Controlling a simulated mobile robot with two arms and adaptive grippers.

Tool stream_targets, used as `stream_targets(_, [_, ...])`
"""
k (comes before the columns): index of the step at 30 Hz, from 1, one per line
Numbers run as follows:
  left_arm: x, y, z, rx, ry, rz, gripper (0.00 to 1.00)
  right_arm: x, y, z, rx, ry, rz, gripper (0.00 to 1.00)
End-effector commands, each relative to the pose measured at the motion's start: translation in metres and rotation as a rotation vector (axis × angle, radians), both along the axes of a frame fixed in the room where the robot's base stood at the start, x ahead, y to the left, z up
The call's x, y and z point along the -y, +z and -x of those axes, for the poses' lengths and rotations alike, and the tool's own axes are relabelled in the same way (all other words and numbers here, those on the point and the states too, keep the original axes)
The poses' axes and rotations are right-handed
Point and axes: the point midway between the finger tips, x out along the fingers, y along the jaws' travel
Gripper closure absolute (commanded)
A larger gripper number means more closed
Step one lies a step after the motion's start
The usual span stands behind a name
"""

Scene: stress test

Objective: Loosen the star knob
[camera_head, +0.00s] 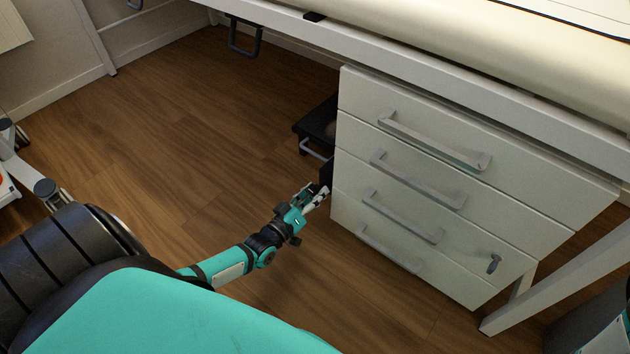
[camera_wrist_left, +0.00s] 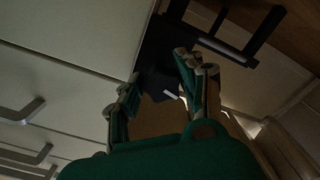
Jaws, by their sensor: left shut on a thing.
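My left gripper (camera_head: 318,196) reaches in from the left, low beside the left edge of the white drawer cabinet (camera_head: 440,115). Its fingers are shut on a small dark part, which I take to be the star knob (camera_head: 326,172). In the left wrist view, the gripper (camera_wrist_left: 160,88) has a finger on either side of this dark knob (camera_wrist_left: 157,82). A small white mark shows just below it. The knob's lobes are too dark to make out, and the fingers partly hide it. My right gripper is in neither view.
A black unit with a grey bar handle (camera_head: 314,149) stands behind the cabinet's left side, under the bench (camera_head: 480,90). The wooden floor (camera_head: 190,120) to the left is clear.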

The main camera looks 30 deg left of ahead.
Motion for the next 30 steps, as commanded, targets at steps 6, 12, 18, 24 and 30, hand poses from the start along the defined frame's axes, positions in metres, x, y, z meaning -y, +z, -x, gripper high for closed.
stream_targets(6, [-0.0015,0.0004,0.0,-0.013,0.002,0.137,0.95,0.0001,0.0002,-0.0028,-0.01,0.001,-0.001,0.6])
stream_targets(12, [-0.0017,0.0002,0.0,-0.02,0.003,0.218,0.95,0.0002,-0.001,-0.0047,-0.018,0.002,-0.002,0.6])
stream_targets(18, [-0.0016,0.0,0.0,-0.022,0.003,0.253,0.95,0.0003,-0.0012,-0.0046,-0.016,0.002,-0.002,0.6])
stream_targets(24, [-0.0015,-0.0002,0.0,-0.023,0.003,0.26,0.95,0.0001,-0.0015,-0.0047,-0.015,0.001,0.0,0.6])
stream_targets(30, [-0.0015,-0.0002,0.0001,-0.024,0.004,0.26,0.95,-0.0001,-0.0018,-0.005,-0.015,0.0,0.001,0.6])
